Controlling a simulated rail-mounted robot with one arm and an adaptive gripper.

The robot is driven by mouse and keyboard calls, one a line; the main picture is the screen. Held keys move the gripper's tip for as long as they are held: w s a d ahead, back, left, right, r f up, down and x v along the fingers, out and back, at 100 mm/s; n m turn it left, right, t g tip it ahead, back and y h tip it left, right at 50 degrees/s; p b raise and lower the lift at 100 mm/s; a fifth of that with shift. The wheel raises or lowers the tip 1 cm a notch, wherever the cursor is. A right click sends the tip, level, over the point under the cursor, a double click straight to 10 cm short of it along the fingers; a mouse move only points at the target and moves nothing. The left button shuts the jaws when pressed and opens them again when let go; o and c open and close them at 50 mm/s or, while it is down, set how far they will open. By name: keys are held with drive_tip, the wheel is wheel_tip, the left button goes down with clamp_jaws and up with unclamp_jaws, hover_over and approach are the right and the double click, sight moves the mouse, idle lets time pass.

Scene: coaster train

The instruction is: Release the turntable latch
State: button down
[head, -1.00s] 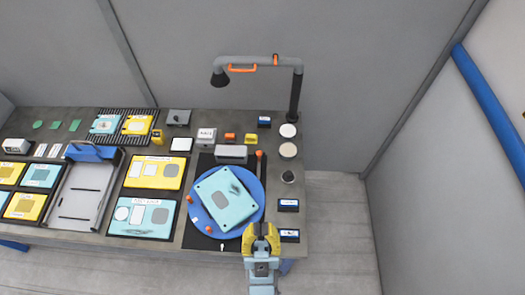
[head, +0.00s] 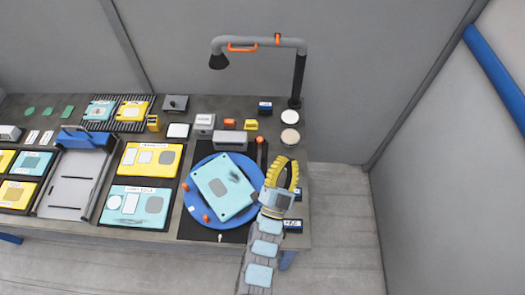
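The blue round turntable (head: 195,170) lies on a black mat at the right part of the bench. A teal plate (head: 222,190) with a grey patch rests on it, turned at an angle. An orange knob (head: 260,139) on a dark lever stands at the turntable's back right edge; I cannot tell for sure that it is the latch. My gripper (head: 285,162) is at the turntable's right edge, its yellow fingers toward the back of the bench, apart from the knob. The fingers look parted and empty. My gripper hides part of the turntable's right side.
A grey block (head: 230,141) stands behind the turntable. A lamp-like arm (head: 262,44) rises at the back right. A yellow tray (head: 150,160) and a teal tray (head: 135,205) lie to the left.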

drive_tip(key=w+a+f+m+g+y+b, duration=0.2)
drive_tip(key=w+f+g+y+b, duration=0.2)
drive_tip(key=f, duration=0.7)
drive_tip(key=w+a+f+m+g+y+b, duration=0.3)
drive_tip(key=w+f+g+y+b, duration=0.2)
drive_tip(key=f, duration=0.6)
drive_tip(key=shift+w+f+m+b, duration=0.3)
drive_tip(key=shift+w+b, duration=0.1)
drive_tip(key=shift+b, duration=0.15)
drive_tip(key=shift+w+a, duration=0.1)
